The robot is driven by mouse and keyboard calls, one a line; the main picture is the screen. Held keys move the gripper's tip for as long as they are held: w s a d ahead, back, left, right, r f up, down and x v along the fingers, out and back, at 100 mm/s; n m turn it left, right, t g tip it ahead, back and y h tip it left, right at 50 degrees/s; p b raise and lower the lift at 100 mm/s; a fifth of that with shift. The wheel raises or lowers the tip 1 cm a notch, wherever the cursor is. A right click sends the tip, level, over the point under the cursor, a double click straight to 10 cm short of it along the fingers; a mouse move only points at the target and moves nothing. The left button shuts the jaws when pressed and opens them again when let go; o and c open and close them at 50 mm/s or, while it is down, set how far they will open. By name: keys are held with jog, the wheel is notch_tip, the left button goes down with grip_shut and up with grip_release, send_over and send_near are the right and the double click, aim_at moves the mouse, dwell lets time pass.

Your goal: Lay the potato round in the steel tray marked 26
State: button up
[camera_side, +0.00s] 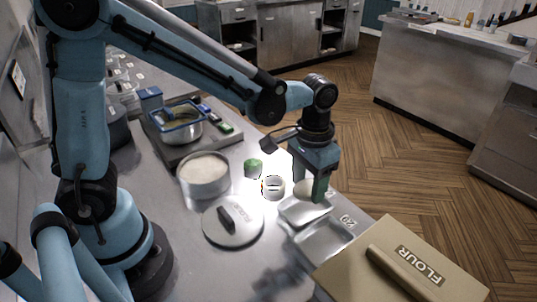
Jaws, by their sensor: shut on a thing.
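My gripper (309,190) points down over the far end of the steel trays at the counter's right edge. It is shut on a pale potato round (302,188), partly hidden by the fingers. The round is at the far edge of the smaller steel tray (303,211); I cannot tell whether it touches it. A larger steel tray (325,240) lies just nearer the camera. A small number plate (347,220) stands by its right side; its digits are too small to read surely.
Left of the trays are a white ring-shaped dish (273,188), a green item (253,168), a round lid (233,222) and a pot of pale contents (204,175).

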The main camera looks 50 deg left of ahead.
jog(key=shift+f, duration=1.8)
jog(key=o, duration=0.9)
jog(key=shift+c, duration=0.2)
jog(key=shift+r, duration=3.5)
jog(key=shift+a, duration=0.15)
